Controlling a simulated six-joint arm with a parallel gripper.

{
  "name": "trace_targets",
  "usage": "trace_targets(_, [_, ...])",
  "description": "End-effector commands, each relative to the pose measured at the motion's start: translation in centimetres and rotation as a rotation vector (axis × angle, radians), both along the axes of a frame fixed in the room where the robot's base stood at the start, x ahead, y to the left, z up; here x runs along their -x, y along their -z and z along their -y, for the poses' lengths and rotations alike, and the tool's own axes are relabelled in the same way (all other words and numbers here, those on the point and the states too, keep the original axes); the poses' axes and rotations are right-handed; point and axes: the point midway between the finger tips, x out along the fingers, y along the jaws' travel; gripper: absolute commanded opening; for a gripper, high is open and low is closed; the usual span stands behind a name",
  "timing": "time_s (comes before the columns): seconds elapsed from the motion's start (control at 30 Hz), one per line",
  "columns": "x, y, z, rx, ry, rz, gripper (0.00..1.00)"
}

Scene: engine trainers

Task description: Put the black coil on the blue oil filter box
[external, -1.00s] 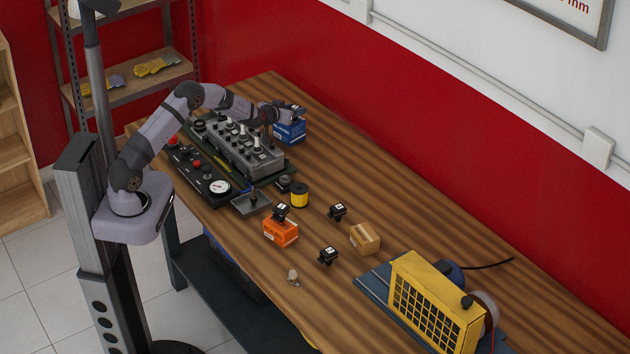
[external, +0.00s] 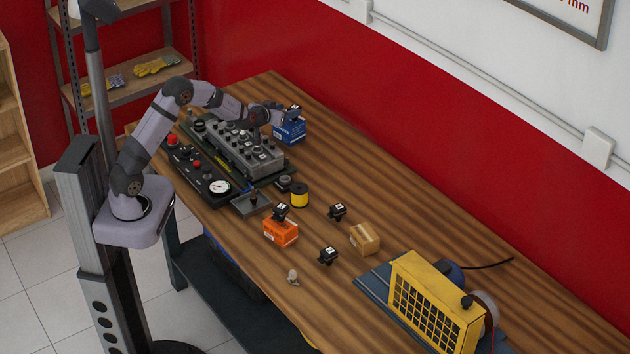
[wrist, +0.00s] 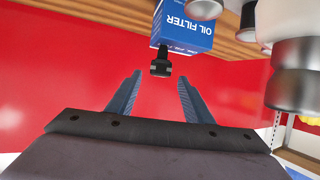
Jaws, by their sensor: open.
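The blue oil filter box (external: 289,131) stands on the far part of the bench, beside the engine trainer. A black coil (external: 294,110) rests on top of the box. The wrist view is turned upside down and shows the coil (wrist: 160,66) against the top of the blue box (wrist: 185,32). My gripper (external: 277,116) is just left of the coil. In the wrist view its two fingers (wrist: 158,80) are spread apart and empty, with the coil just beyond their tips.
The grey engine trainer (external: 245,150) lies below my forearm, close to the box. An orange box (external: 281,232) with a black coil (external: 281,212), two coils (external: 337,211) on the wood, a yellow spool (external: 299,196) and a carton (external: 365,240) stand nearer. The bench right of the blue box is clear.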

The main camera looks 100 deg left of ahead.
Motion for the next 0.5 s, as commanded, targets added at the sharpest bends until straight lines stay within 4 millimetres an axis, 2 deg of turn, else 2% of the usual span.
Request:
trace_targets(0.2, [1.1,-1.3,2.9,-0.002,0.001,0.002,0.47])
trace_targets(0.5, [2.1,-2.3,5.1,-0.002,0.001,0.001,0.47])
